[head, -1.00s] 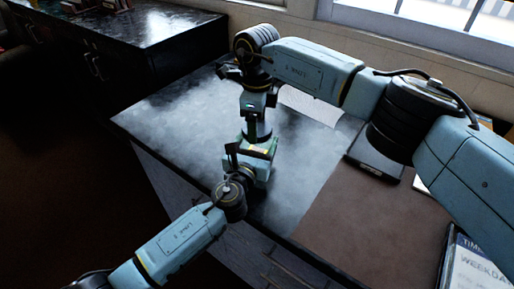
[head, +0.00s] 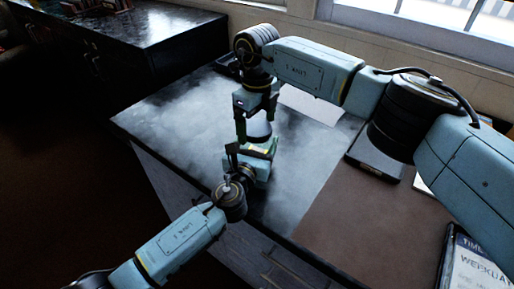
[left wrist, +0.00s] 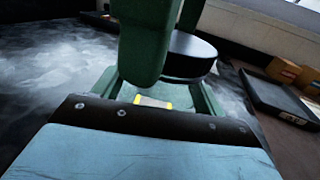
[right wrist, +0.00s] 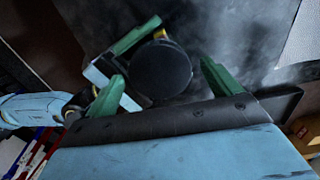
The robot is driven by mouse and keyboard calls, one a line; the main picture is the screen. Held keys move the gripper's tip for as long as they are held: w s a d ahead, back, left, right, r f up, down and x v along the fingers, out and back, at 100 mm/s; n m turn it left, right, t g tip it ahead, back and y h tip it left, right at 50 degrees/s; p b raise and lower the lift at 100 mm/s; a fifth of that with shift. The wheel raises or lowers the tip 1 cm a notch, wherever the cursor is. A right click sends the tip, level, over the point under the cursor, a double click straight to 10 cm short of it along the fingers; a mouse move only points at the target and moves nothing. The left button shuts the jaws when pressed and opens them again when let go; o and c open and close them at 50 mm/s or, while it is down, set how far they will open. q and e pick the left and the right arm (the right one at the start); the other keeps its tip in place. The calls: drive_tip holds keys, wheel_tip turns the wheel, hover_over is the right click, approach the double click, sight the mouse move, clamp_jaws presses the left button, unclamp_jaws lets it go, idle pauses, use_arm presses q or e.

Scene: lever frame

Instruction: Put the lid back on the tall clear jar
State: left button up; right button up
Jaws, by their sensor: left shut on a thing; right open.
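A round dark-topped lid (right wrist: 160,72) shows in the right wrist view, between the spread green fingers of my right gripper (right wrist: 163,88). My left gripper (head: 261,146) is just below, shut on the tall clear jar. The jar's clear body is mostly hidden by the fingers, and I cannot tell whether the lid sits fully on its rim. A right finger covers part of the left wrist view.
The grey cloudy countertop (head: 180,115) is clear to the left. A dark flat device (head: 375,165) and a brown mat (head: 370,215) lie on the right. A sign (head: 470,262) stands at the lower right. Boxes (left wrist: 284,70) show in the left wrist view.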

drive_tip(key=shift+r, duration=2.25)
drive_tip(key=shift+c, duration=0.4)
wheel_tip(320, 180, up, 4)
drive_tip(key=n, duration=0.5)
drive_tip(key=shift+f, duration=0.25)
drive_tip(key=shift+f, duration=4.05)
drive_tip(key=c, duration=1)
